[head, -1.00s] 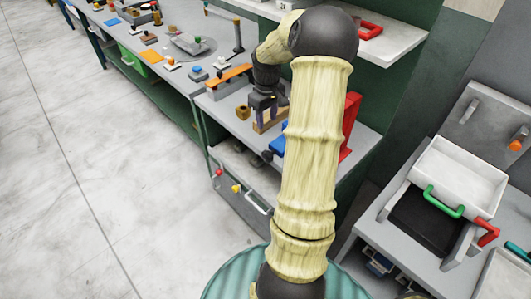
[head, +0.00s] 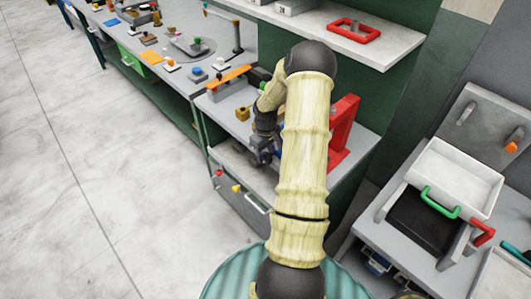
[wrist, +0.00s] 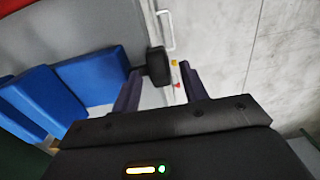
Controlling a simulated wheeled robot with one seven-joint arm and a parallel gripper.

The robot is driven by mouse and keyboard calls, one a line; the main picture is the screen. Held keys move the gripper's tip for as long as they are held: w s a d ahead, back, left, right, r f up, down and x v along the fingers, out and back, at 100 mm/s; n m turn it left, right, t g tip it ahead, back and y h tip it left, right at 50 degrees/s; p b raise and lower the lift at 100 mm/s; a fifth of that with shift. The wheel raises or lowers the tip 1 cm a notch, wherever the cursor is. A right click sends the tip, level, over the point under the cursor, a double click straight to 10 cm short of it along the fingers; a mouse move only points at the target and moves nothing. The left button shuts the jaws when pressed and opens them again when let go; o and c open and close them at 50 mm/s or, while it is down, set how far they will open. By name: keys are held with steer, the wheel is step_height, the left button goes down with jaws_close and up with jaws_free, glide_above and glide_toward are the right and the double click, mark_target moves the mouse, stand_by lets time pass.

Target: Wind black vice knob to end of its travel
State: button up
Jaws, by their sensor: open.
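The black vice knob (wrist: 157,66) shows in the wrist view at the end of the blue vice (wrist: 92,74), on a short stem. My gripper (wrist: 161,72) is open and empty. In the wrist view the knob appears in the gap between its fingertips, nearer the left finger; I cannot tell how far beyond the tips it is. In the head view my gripper (head: 262,152) hangs at the front edge of the grey bench (head: 232,122). My arm and gripper hide the vice and knob there.
A red press frame (head: 344,130) stands right of my arm. A small brass block (head: 242,114) and an orange bar (head: 228,76) are to the left. A shelf (head: 385,48) overhangs the back. Drawer handles (head: 257,203) are below; open floor is in front.

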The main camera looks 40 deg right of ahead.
steer(key=shift+f, duration=0.5)
steer(key=shift+c, duration=0.4)
jaws_close()
